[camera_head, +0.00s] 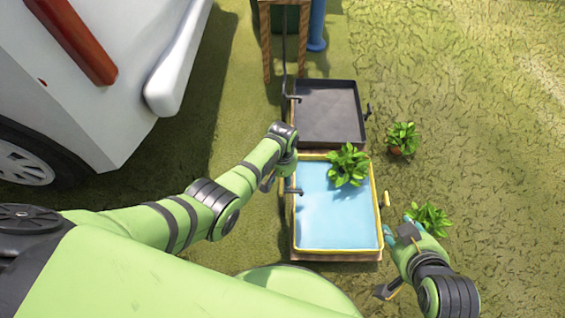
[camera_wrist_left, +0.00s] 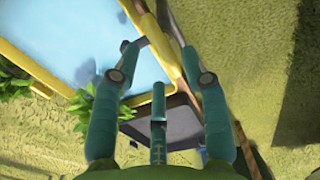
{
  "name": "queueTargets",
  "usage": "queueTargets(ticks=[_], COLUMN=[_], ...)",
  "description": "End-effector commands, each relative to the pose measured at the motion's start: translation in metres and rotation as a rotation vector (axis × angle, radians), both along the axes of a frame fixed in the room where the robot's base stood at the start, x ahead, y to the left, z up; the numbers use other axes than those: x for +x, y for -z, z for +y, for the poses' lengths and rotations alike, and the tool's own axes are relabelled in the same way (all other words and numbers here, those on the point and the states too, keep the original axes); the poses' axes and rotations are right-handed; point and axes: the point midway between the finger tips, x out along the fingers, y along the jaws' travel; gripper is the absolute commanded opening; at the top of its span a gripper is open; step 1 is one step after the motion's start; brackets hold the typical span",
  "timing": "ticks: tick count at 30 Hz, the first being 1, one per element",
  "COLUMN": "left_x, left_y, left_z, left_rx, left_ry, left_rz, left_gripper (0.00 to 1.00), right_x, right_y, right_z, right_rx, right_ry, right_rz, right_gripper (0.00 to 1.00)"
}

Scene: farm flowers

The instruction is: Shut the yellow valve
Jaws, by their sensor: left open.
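The yellow-rimmed basin (camera_head: 380,231) holds light blue water, and its rim also shows in the left wrist view (camera_wrist_left: 63,79). A small yellow handle (camera_head: 386,199) sticks out at the basin's right side; it looks like the yellow valve, but its turn position is unclear. A dark spout (camera_head: 294,191) reaches over the left rim.
A dark empty tray (camera_head: 330,112) stands behind the basin, with a dark handle (camera_head: 367,111) at its right. Leafy plants stand at the basin's far rim (camera_head: 347,165) and right on the grass (camera_head: 402,138) (camera_head: 430,217). A white vehicle (camera_head: 110,80) is at left.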

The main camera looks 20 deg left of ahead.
Motion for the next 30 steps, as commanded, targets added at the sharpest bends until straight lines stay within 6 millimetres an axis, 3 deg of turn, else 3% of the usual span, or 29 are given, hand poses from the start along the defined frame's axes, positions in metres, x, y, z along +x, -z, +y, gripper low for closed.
queueTargets(ticks=[15,21,30], left_x=[0.0,-0.001,-0.001], left_y=[-0.078,-0.091,-0.091], left_z=[0.0,0.0,0.0], left_rx=[-0.001,0.0,0.0], left_ry=[0.001,0.001,0.001], left_rz=[-0.001,0.002,0.002], left_gripper=[0.45,0.45,0.45], right_x=[0.0,0.0,0.0], right_y=[0.0,0.0,0.0], right_z=[0.0,0.0,0.0], right_rx=[-0.001,-0.001,-0.001], right_ry=[-0.001,-0.001,-0.001], right_rz=[0.0,0.0,0.0], right_gripper=[0.4,0.4,0.4])
